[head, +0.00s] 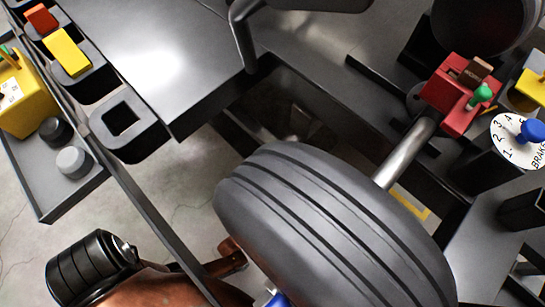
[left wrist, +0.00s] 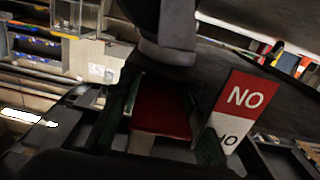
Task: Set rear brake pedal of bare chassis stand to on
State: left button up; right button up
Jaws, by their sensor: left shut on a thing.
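In the left wrist view a flat red piece (left wrist: 162,108), which looks like the pedal, sits between the dark green-edged fingers of my left gripper (left wrist: 160,122). The gripper is shut on it. A red and white plate (left wrist: 240,105) lettered "NO" stands just right of it; the lettering may be upside down. In the head view my left arm comes in at the lower left, and its fingertips and the pedal are hidden, apparently behind the large black tyre (head: 330,225). My right gripper is in neither view.
A red box (head: 460,92) with a green knob and a numbered white dial (head: 516,140) marked "BRAKE" with a blue knob are at the right. A dark rail runs along the left past yellow and red blocks (head: 67,52). The tyre crowds the middle; grey floor shows lower left.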

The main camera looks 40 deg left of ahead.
pick_arm(q)
grip_shut()
jog(key=shift+d+f, duration=0.1)
jog(key=shift+f, duration=0.05)
jog(key=shift+d+f+t, duration=0.1)
jog(key=shift+f+t, duration=0.1)
jog(key=shift+t, duration=0.1)
jog(key=shift+s+r+t+b, duration=0.15)
jog(key=shift+t+b, duration=0.2)
jog(key=shift+t, duration=0.05)
